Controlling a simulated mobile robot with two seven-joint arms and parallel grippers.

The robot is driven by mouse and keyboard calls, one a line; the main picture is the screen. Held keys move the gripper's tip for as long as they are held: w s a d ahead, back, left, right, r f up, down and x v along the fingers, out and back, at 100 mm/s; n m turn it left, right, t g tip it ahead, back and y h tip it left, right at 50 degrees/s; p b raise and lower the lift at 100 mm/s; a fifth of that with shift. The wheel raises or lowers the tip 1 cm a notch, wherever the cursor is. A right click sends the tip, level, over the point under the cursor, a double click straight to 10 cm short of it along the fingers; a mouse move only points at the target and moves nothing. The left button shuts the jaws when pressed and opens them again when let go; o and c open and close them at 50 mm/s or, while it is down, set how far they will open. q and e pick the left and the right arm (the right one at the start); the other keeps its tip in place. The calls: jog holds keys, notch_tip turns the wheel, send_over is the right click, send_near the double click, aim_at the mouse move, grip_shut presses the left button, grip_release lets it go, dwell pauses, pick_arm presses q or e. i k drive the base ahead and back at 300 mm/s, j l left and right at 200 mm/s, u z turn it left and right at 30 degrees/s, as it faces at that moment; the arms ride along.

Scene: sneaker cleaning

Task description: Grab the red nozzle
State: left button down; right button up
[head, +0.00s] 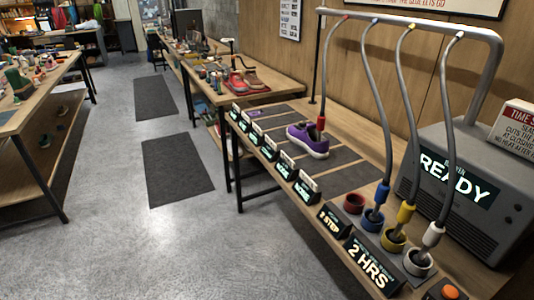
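The red nozzle (321,123) hangs at the end of a grey hose from the overhead pipe (400,15). The red holder cup (353,203) at the front of the bench looks empty. The blue nozzle (376,208), the yellow nozzle (401,226) and the white nozzle (430,243) stand in their own cups. Neither of my grippers is in view.
The wooden bench (371,160) carries dark mats and several small signs along its front edge. A grey machine (470,190) marked "READY" stands at the right. An orange button (450,292) is at the bottom right. The grey floor (190,245) at left is clear except for dark mats.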

aim_at(322, 118)
jog(key=i+j+z, duration=0.1)
jog(key=i+j, duration=0.15)
jog(key=i+j+z, duration=0.25)
jog(key=i+j, duration=0.15)
jog(key=j, duration=0.25)
jog(key=i+j+z, duration=0.25)
jog(key=j, duration=0.4)
jog(key=i+j+z, duration=0.1)
jog(key=i+j, duration=0.2)
jog(key=i+j+z, duration=0.1)
jog(key=j, duration=0.35)
jog(key=i+j+z, duration=0.1)
jog(key=j, duration=0.3)
jog(key=i, duration=0.05)
